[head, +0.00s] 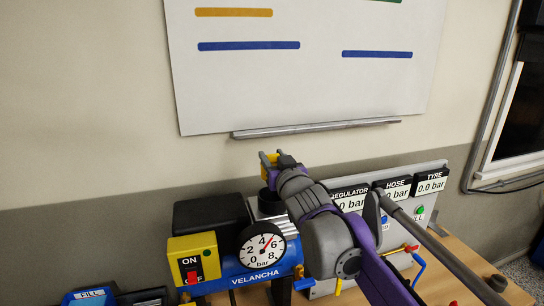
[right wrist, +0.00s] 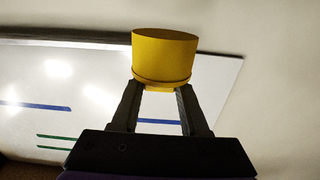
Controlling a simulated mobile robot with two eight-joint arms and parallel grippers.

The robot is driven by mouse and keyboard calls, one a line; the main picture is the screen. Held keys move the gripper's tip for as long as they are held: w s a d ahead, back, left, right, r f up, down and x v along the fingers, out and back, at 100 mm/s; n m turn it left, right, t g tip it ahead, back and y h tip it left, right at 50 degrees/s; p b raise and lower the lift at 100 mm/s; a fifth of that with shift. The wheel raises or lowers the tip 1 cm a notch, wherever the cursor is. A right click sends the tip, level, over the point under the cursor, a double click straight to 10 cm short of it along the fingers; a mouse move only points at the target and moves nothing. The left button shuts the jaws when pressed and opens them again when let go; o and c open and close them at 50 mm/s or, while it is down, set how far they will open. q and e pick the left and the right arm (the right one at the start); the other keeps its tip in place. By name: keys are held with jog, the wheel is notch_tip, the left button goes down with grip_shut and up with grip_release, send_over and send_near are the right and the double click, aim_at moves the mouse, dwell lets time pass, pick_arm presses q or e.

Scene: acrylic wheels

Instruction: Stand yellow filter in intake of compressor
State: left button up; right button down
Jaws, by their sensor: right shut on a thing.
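The yellow filter (right wrist: 163,57) is a short cylinder, held between the fingertips of my right gripper (right wrist: 160,88) in the right wrist view. In the head view a bit of the yellow filter (head: 271,159) shows between the fingers of my right gripper (head: 268,162), above the compressor. The blue compressor (head: 235,282) reads VELANCHA and carries a round gauge. A dark round opening, apparently its intake (head: 267,202), lies just below the gripper, partly hidden by my right arm. The filter looks clear of it. My left gripper is not in view.
A yellow ON/OFF switch box (head: 194,259) sits at the compressor's left. A grey panel (head: 425,212) with regulator, hose and tyre displays stands to the right, partly behind my right arm. A whiteboard (head: 300,85) hangs on the wall behind. The wooden bench (head: 470,270) is partly clear at right.

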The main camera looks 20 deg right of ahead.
jog(key=shift+w+f, duration=0.1)
jog(key=shift+f, duration=0.3)
jog(key=shift+f+b, duration=0.75)
jog(key=shift+f, duration=1.4)
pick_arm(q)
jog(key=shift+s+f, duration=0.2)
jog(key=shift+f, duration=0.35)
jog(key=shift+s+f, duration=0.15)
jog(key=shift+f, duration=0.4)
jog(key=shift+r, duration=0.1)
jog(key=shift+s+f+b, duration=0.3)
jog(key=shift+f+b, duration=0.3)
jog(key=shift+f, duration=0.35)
pick_arm(e)
jog(key=shift+f, duration=1.9)
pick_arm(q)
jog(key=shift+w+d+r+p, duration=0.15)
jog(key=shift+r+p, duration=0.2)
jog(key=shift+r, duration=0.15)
pick_arm(e)
jog(key=shift+c, duration=1.7)
grip_release()
jog(key=shift+a, duration=0.1)
